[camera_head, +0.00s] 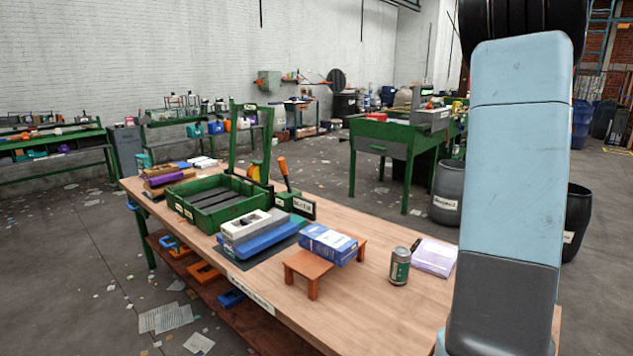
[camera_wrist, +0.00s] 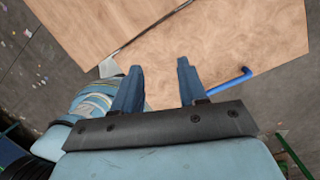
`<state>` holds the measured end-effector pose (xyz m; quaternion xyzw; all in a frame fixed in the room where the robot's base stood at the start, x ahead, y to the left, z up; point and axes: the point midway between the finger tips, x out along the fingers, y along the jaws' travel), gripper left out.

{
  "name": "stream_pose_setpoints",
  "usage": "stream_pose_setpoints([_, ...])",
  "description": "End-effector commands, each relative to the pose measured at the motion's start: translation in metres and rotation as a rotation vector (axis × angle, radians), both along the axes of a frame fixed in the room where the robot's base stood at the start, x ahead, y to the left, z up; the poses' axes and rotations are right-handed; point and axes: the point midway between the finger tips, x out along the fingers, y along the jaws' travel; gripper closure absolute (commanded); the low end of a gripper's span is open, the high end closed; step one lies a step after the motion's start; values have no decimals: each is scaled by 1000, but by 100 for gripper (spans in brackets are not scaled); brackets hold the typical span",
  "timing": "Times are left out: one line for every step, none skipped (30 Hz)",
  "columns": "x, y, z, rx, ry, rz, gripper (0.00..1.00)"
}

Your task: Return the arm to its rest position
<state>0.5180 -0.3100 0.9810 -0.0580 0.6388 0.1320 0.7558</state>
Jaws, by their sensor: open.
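My gripper (camera_wrist: 157,88) shows in the wrist view with its two blue-grey fingers apart and nothing between them. Below the fingers in that view is a bare wooden surface (camera_wrist: 190,40). In the head view my light blue arm stands upright at the right and covers part of the workbench's right end. My gripper is not visible in the head view.
On the workbench (camera_head: 345,300) are a green tray (camera_head: 190,212), a small stand (camera_head: 300,268) bearing a blue box (camera_head: 328,243), a can (camera_head: 399,267) and a lilac pack (camera_head: 434,257). A grey bin (camera_head: 447,190) stands behind. A blue handle (camera_wrist: 230,82) shows in the wrist view.

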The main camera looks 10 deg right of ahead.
Motion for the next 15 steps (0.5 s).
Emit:
stream_pose_setpoints([4, 16, 12, -5, -32, 98, 58])
stream_pose_setpoints([5, 25, 17, -9, -47, 161, 58])
stream_pose_setpoints([7, 36, 25, -17, -68, 243, 58])
stream_pose_setpoints([8, 45, 31, -24, -84, 304, 58])
stream_pose_setpoints([9, 53, 36, -31, -99, 366, 58])
stream_pose_setpoints([9, 65, 44, -41, -119, 449, 58])
stream_pose_setpoints([9, 73, 50, -50, -135, 510, 58])
stream_pose_setpoints([10, 82, 55, -61, -150, 572, 58])
stream_pose_setpoints([9, 93, 63, -76, -171, 653, 58])
stream_pose_setpoints([8, 101, 68, -88, -185, 715, 58])
stream_pose_setpoints([7, 109, 74, -100, -201, 777, 58])
stream_pose_setpoints([5, 120, 82, -120, -219, 858, 58])
stream_pose_setpoints([4, 128, 87, -134, -233, 920, 58])
stream_pose_setpoints([2, 136, 92, -150, -247, 981, 58])
stream_pose_setpoints([-1, 146, 99, -172, -264, 1065, 58])
